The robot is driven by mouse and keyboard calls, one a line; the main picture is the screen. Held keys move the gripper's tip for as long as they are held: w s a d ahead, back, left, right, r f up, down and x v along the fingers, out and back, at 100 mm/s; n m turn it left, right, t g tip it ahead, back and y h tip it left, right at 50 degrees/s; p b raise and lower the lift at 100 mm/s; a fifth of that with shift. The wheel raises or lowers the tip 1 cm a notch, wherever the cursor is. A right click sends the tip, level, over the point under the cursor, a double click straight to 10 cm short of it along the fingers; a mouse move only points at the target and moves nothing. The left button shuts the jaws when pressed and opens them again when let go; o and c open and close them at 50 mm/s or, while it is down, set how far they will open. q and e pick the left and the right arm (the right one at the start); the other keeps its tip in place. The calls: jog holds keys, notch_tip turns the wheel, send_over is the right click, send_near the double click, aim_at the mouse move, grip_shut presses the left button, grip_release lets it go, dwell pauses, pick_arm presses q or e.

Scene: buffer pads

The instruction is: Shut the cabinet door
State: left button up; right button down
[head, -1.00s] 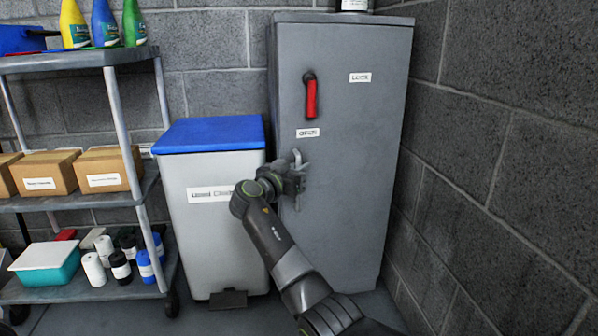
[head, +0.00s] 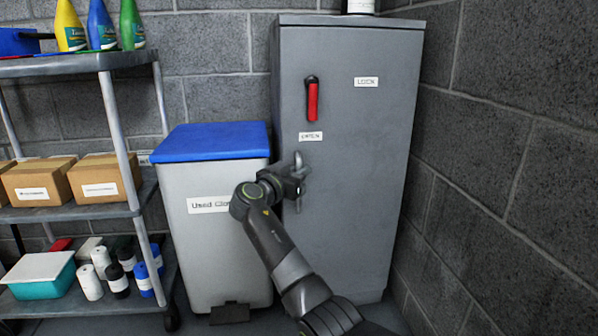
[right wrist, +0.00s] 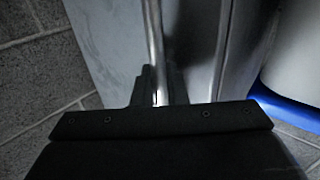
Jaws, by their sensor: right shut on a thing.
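The grey cabinet (head: 400,50) stands in the corner. Its door (head: 345,220) looks flush or nearly flush with the body; a small gap cannot be ruled out. A red lever (head: 312,102) on the door hangs straight down, above the "OPEN" label (head: 311,136); a "LOCK" label (head: 366,82) is to its upper right. My right gripper (head: 296,182) is shut on the metal door handle (head: 298,160) near the door's left edge. The handle bar (right wrist: 153,40) runs between the fingers in the right wrist view. My left gripper is not in view.
A grey bin with a blue lid (head: 210,142) stands close to the cabinet's left side. A shelf cart (head: 90,64) with bottles, boxes and containers is farther left. A block wall (head: 510,150) lies close on the right. A white container (head: 361,6) sits on the cabinet.

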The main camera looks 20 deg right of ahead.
jog(key=c, duration=1.8)
grip_release()
jog(key=shift+w+r, duration=0.2)
jog(key=shift+r, duration=0.1)
jog(key=b+v, duration=0.1)
jog(key=v, duration=1.6)
jog(key=shift+s+a+f+b, duration=0.15)
jog(key=shift+a+f+b, duration=0.1)
jog(key=shift+b, duration=0.15)
jog(key=shift+d, duration=0.1)
